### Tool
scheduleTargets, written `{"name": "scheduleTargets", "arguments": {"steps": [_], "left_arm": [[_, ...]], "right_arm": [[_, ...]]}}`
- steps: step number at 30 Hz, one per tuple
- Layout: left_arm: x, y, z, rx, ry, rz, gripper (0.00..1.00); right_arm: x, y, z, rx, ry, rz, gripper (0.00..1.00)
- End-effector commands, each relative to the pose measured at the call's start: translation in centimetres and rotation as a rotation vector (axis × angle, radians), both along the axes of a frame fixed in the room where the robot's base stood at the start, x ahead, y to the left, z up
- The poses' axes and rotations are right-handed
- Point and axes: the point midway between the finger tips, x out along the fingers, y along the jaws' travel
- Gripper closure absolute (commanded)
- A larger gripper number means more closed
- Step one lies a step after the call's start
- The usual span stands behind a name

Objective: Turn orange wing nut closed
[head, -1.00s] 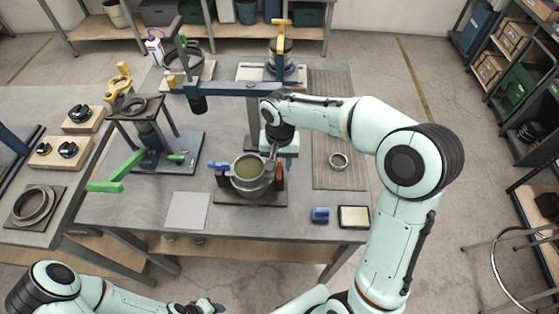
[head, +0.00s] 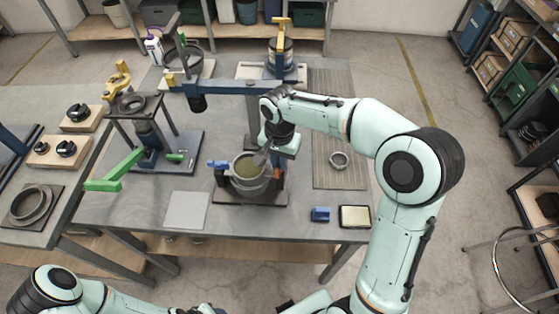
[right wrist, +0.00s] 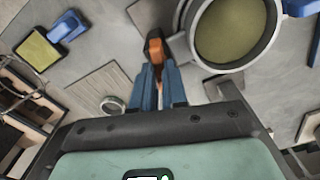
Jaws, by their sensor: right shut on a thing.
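The orange wing nut (right wrist: 154,46) stands beside a round grey pot (right wrist: 268,62) with an olive top in the right wrist view. My right gripper (right wrist: 156,68) is shut on it, with its blue-grey fingers on both sides. In the head view my right gripper (head: 265,157) is at the right rim of the pot (head: 248,186) and largely hides the nut. A blue wing nut (head: 217,164) is on the pot's left side. Only a dark bit of my left gripper (head: 197,310) shows at the bottom edge, so its fingers cannot be judged.
A blue beam (head: 228,89) crosses behind the pot. A green lever (head: 117,171) sticks out at the left. A blue block (head: 320,214) and a framed pad (head: 354,216) lie front right. A grey plate (head: 187,210) lies front left, with bare tabletop around it.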

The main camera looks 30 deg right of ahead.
Motion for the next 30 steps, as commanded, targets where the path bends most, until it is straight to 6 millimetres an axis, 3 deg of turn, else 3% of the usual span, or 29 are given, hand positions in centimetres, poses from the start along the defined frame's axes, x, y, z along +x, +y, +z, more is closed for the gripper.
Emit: {"name": "scheduleTargets", "arguments": {"steps": [30], "left_arm": [[-1.9, 0.0, -2.4, 0.000, 0.021, 0.000, 0.57]], "right_arm": [[0.0, 0.0, 0.1, -0.001, -0.003, -0.955, 1.00]]}}
